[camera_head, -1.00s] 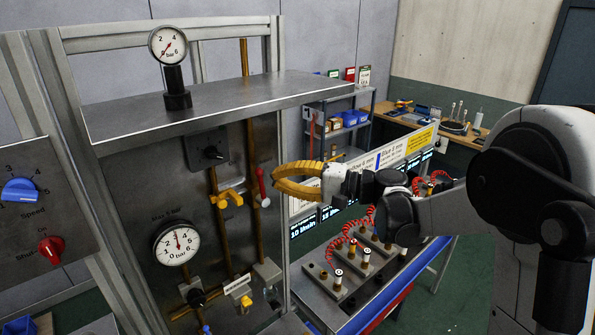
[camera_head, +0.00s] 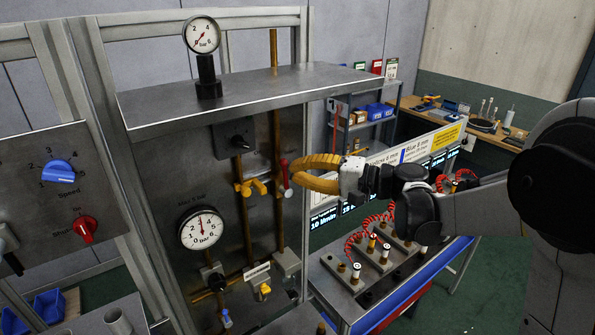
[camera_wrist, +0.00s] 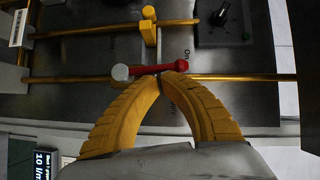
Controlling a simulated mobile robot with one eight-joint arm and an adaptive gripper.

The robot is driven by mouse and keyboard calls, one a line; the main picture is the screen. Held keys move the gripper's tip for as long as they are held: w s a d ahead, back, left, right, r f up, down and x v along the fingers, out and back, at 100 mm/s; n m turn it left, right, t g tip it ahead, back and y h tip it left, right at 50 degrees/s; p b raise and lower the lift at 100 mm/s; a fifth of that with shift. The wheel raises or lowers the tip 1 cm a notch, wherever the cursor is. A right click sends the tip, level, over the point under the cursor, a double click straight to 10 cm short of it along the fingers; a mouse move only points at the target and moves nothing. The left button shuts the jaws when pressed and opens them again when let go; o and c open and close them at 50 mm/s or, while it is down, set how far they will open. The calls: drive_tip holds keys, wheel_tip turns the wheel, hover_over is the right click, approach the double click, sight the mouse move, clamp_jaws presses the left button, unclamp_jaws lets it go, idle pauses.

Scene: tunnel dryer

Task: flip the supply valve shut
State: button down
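A red lever valve (camera_head: 285,176) sits on the right-hand brass pipe of the grey panel. Its lever points up along the pipe from a pale round end. In the wrist view the red lever (camera_wrist: 158,69) lies almost parallel to the pipe, slightly tilted. My gripper (camera_head: 294,168) has curved yellow fingers. In the wrist view its fingertips (camera_wrist: 167,75) are together right beside the lever, near its red knob. I see nothing held between them. Whether they touch the lever I cannot tell.
A yellow-handled valve (camera_head: 250,187) is on the pipe to the left. A pressure gauge (camera_head: 202,228) and black knob (camera_head: 238,141) are nearby. A metal shelf (camera_head: 230,98) juts out above the panel. A bench with red coiled hoses (camera_head: 375,225) stands at right.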

drive_tip(key=shift+s+a+r+n+h, duration=0.15)
drive_tip(key=shift+s+a+n+h, duration=0.15)
drive_tip(key=shift+n+h, duration=0.25)
drive_tip(key=shift+s+a+f+n+t+h, duration=0.2)
drive_tip(key=shift+s+a+n+h, duration=0.25)
drive_tip(key=shift+a+n+h, duration=0.4)
drive_tip(key=shift+s+a+f+n+t+h, duration=0.25)
drive_tip(key=shift+s+a+n+h, duration=0.3)
drive_tip(key=shift+n+h, duration=0.6)
drive_tip(key=shift+s+a+f+n+t+h, duration=0.2)
drive_tip(key=shift+s+a+n+h, duration=0.2)
drive_tip(key=shift+a+n+h, duration=0.6)
drive_tip(key=shift+s+a+f+n+t+h+b, duration=0.2)
drive_tip(key=shift+s+f+n+t+h+b, duration=0.1)
drive_tip(key=shift+f+n+t+h+b, duration=0.55)
drive_tip(key=shift+s+a+f+g, duration=0.1)
drive_tip(key=shift+a+g, duration=0.1)
drive_tip(key=shift+g, duration=0.1)
idle(1.6)
